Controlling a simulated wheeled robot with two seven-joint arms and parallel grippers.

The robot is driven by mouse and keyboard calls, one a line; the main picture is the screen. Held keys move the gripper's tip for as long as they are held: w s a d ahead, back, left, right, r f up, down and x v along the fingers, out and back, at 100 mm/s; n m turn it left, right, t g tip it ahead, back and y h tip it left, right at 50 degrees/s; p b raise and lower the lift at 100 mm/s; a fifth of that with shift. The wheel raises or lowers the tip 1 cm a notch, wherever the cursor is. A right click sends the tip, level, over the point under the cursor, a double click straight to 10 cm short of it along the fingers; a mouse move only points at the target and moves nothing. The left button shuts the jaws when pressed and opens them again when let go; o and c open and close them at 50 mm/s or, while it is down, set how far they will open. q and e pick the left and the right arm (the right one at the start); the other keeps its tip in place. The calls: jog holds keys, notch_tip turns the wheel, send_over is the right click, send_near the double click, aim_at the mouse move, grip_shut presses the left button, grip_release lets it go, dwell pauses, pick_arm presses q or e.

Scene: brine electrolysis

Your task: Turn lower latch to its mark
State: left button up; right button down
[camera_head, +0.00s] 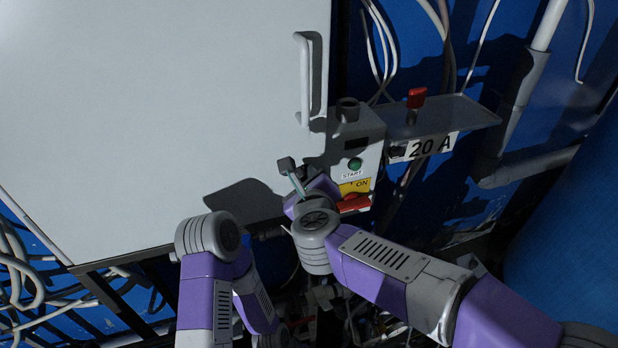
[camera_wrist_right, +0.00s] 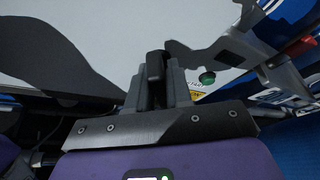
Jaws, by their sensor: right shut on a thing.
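The lower latch (camera_head: 286,163) shows as a small dark block at the lower right part of the big pale door. My right gripper (camera_head: 295,180) reaches up to it from below and is shut on it. In the right wrist view the latch's dark end (camera_wrist_right: 155,64) sits between the two grey fingers of the gripper (camera_wrist_right: 157,88). The fingers and my wrist hide the rest of the latch, and I cannot make out its mark. My left arm comes in at the lower left, but its gripper is not visible.
The pale door (camera_head: 150,110) has a vertical handle (camera_head: 305,80). Just right of my gripper is a control box with a green START button (camera_head: 355,164) and a red switch handle (camera_head: 354,203). A shelf (camera_head: 450,113) carries a red-handled item (camera_head: 417,98). Cables hang at left.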

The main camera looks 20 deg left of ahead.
jog(key=shift+a+f+n+t+h+b, duration=0.15)
jog(key=shift+n+t+h+b, duration=0.25)
jog(key=shift+n, duration=0.7)
jog(key=shift+s+f+n+t+b, duration=0.15)
jog(key=shift+n+t+b, duration=0.35)
jog(key=shift+n, duration=0.5)
jog(key=n+t+b, duration=0.2)
jog(key=n, duration=0.2)
jog(key=shift+f, duration=0.1)
jog(key=shift+n+h+b, duration=0.3)
jog(key=shift+h, duration=0.1)
jog(key=c, duration=1.1)
grip_release()
